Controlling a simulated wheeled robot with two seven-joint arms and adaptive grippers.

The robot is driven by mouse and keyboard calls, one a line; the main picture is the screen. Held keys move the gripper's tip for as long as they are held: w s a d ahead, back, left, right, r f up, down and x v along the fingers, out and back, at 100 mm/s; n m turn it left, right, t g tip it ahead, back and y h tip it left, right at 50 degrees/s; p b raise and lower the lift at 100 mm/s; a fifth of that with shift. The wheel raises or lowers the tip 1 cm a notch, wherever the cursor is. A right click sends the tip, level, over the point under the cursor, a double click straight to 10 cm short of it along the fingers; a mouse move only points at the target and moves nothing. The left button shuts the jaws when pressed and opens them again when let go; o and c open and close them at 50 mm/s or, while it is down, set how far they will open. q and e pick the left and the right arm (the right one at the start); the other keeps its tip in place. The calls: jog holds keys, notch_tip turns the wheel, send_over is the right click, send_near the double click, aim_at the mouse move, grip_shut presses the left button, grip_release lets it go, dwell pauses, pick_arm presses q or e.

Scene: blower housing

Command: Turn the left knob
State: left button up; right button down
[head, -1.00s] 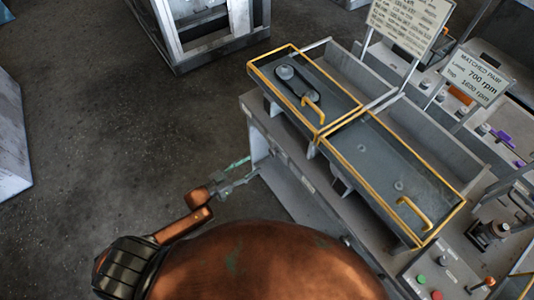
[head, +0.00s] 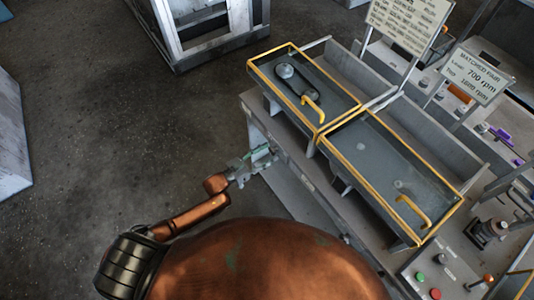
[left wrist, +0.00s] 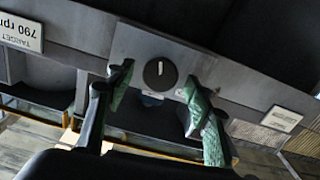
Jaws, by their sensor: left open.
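A round black knob (left wrist: 160,73) with a white pointer line sits on a grey panel in the left wrist view. Its pointer is about upright in that picture. My left gripper (left wrist: 157,84) is open, with one green-padded finger on each side of the knob and gaps between. In the head view, my left gripper (head: 263,156) is at the front face of the grey housing (head: 296,163), below the left yellow-rimmed cover. The knob is hidden in the head view. My right gripper does not show.
Two yellow-rimmed covers (head: 334,137) with yellow handles top the housing. A plate reading "790 rpm" (left wrist: 20,31) is beside the knob panel. Signs (head: 476,74) and a panel with green and red buttons (head: 435,293) stand at right.

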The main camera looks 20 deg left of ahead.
pick_arm(q)
jog(key=shift+c, duration=0.4)
jog(key=c, duration=1.1)
jog(key=m, duration=0.4)
jog(key=shift+m+b, duration=0.4)
jog(key=shift+m, duration=1.2)
jog(key=o, duration=1.2)
